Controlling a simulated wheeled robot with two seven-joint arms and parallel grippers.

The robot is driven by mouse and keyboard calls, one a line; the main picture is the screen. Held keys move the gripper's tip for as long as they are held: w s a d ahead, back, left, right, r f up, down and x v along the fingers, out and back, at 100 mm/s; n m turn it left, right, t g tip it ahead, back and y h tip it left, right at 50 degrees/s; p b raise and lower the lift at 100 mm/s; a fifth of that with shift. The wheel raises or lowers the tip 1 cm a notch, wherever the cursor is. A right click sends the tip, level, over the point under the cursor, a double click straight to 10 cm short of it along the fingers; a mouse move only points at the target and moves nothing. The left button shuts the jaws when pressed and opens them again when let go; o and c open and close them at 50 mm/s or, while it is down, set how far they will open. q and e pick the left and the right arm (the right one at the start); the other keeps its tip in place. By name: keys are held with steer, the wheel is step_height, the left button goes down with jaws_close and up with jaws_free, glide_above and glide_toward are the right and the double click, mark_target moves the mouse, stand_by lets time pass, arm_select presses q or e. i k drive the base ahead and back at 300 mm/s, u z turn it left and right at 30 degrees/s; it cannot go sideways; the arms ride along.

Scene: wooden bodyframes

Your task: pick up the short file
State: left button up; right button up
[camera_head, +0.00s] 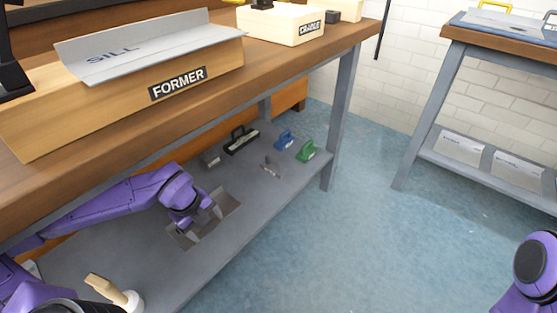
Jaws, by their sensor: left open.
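I cannot tell for sure which tool is the short file. On the grey lower shelf (250,205) of the bench are a long black tool with a handle (241,140), a small dark block (211,157), a blue-handled tool (285,139), a green-handled tool (307,151) and a small grey tool (270,167). My left gripper (200,226) is open, pointing down low over the shelf. A dark flat piece (226,203) lies under and around its fingers, partly hidden by them. Only part of my right arm shows at the bottom right; its gripper is out of view.
The bench top (300,62) overhangs the shelf, carrying the FORMER block (120,110), the grey SILL sheet (150,48) and the CRADLE box (280,25). A bench leg (343,120) stands at the shelf's right end. A mallet (125,298) lies at bottom left.

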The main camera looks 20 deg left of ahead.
mark_target(276, 169)
steer(key=i, duration=1.2)
